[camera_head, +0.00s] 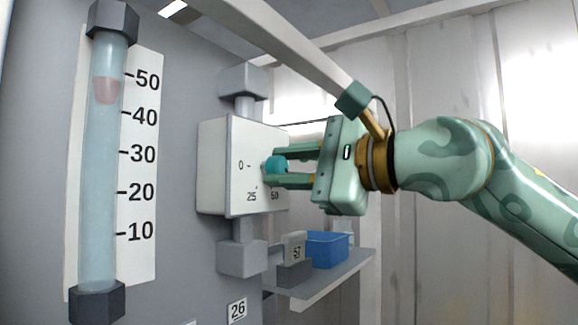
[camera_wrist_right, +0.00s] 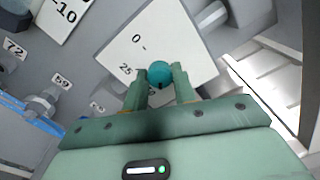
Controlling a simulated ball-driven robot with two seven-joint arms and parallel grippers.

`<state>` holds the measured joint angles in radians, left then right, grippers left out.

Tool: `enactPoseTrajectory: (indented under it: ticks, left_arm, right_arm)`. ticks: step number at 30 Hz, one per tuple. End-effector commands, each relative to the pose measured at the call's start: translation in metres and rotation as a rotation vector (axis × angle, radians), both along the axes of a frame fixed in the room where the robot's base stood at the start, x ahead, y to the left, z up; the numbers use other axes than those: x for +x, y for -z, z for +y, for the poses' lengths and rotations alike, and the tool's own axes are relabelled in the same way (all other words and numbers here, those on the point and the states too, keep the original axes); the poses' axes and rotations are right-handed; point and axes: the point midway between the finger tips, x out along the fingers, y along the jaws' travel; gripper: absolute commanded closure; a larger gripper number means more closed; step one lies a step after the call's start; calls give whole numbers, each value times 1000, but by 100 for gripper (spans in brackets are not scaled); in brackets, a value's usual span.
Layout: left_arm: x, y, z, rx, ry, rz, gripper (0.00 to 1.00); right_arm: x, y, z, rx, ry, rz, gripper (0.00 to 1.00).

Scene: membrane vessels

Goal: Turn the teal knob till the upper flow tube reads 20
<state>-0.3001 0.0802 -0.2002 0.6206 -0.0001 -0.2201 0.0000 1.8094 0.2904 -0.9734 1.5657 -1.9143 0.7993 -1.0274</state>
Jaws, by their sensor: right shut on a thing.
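The teal knob (camera_head: 276,165) sits on the front of a white valve box (camera_head: 222,150) marked 0, 25 and 50. My right gripper (camera_head: 279,166) is shut on the knob, one finger above it and one below. In the right wrist view the knob (camera_wrist_right: 160,74) shows between the two fingertips (camera_wrist_right: 160,78). The flow tube (camera_head: 100,180) stands at the left with a scale from 10 to 50. Its reddish float (camera_head: 106,90) sits between 40 and 50, nearer 50. My left gripper is not in view.
A shelf (camera_head: 335,277) below the valve box holds a blue bin (camera_head: 327,249) and a grey block labelled 52 (camera_head: 294,262). A label 26 (camera_head: 237,310) is on the grey panel. A pale beam crosses above my right gripper.

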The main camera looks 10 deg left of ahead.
Motion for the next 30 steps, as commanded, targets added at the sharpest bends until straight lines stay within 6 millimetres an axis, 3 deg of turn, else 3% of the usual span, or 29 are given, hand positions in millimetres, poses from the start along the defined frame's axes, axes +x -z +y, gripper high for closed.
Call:
enactPoseTrajectory:
  ticks: [9,10,12,25,30]
  left_arm:
    - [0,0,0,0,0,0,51]
    - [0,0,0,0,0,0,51]
    - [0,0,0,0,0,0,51]
    - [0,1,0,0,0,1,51]
    - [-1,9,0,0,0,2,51]
  right_arm:
    - [0,-1,0,1,0,-1,96]
    - [0,-1,0,1,0,-1,65]
    - [0,-1,0,1,0,-1,51]
    - [0,0,-1,0,0,0,51]
    - [-7,2,-19,1,2,-1,51]
